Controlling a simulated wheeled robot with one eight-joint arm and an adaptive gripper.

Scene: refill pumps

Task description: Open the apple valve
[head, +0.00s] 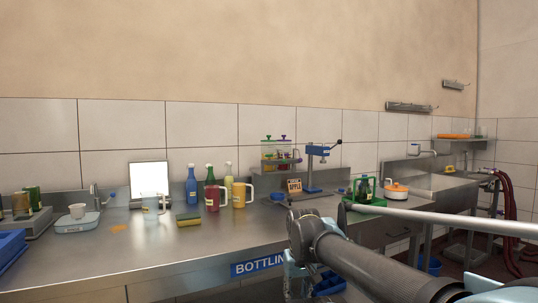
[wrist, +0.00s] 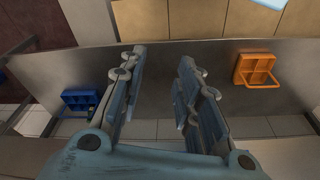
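A small tan sign reading APPLE (head: 294,186) stands on the steel counter in the head view. Behind it is a rack with clear dispensers (head: 267,152) that have green and purple tops. Their valves are too small to make out, and I cannot tell which one is the apple valve or how it is set. My gripper is open and empty in the wrist view (wrist: 163,60), its two fingers apart. It points down past a steel surface, away from the dispensers, which are not in the wrist view. In the head view my arm crosses the lower right.
A blue lever press (head: 315,165) stands right of the rack. Red (head: 212,199) and yellow (head: 239,196) mugs and several bottles stand to its left. A green caddy (head: 365,190) and orange-lidded pot (head: 396,191) stand right. Blue (wrist: 80,103) and orange (wrist: 256,70) crates flank my gripper's view.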

